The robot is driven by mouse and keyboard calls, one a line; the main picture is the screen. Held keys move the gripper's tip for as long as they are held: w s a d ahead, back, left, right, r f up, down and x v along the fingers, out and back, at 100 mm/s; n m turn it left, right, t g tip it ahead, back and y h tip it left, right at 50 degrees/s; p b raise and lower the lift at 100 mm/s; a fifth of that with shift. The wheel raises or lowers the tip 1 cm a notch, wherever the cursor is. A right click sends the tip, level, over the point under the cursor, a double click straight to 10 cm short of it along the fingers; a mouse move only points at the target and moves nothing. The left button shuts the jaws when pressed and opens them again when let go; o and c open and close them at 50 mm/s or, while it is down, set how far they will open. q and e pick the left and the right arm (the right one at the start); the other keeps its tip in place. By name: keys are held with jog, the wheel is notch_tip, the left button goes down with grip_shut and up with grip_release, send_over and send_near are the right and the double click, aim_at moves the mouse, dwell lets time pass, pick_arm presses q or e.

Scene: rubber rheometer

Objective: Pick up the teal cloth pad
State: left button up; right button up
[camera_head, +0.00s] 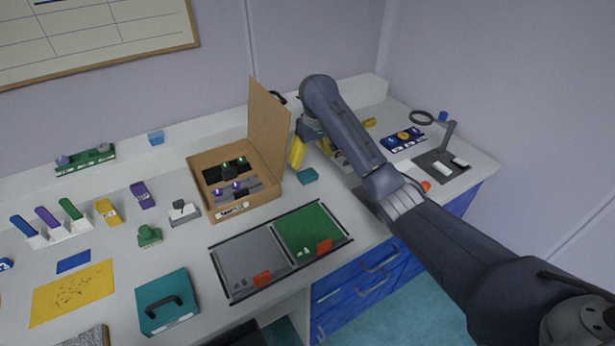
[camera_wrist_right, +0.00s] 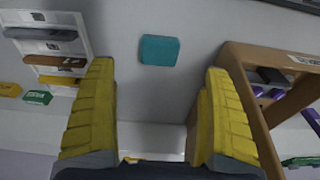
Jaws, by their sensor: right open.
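The teal cloth pad (camera_head: 308,176) lies flat on the white bench, just right of the open cardboard box. In the right wrist view the pad (camera_wrist_right: 159,50) lies beyond the fingertips, near the middle of the gap between them. My right gripper (camera_head: 297,152) hangs above and behind the pad in the head view, its yellow fingers pointing down. In the wrist view its two yellow fingers (camera_wrist_right: 158,85) are wide apart with nothing between them. The pad and the fingers are apart. My left gripper does not show.
The cardboard box (camera_head: 241,207) with its raised flap stands close to the left of the right gripper. A grey and green tray pair (camera_head: 243,299) lies in front of the pad. A rack (camera_wrist_right: 88,50) with coloured items stands on the pad's other side.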

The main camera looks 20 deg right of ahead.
aim_at(308, 173)
jog(key=shift+w+a+f, duration=0.1)
jog(key=shift+w+f, duration=0.2)
jog(key=shift+f, duration=1.15)
jog(key=shift+w+a+f, duration=0.1)
jog(key=shift+w+f, duration=0.15)
jog(key=shift+f, duration=1.2)
jog(key=shift+w+f, duration=0.3)
jog(key=shift+f, duration=1.15)
jog(key=c, duration=1)
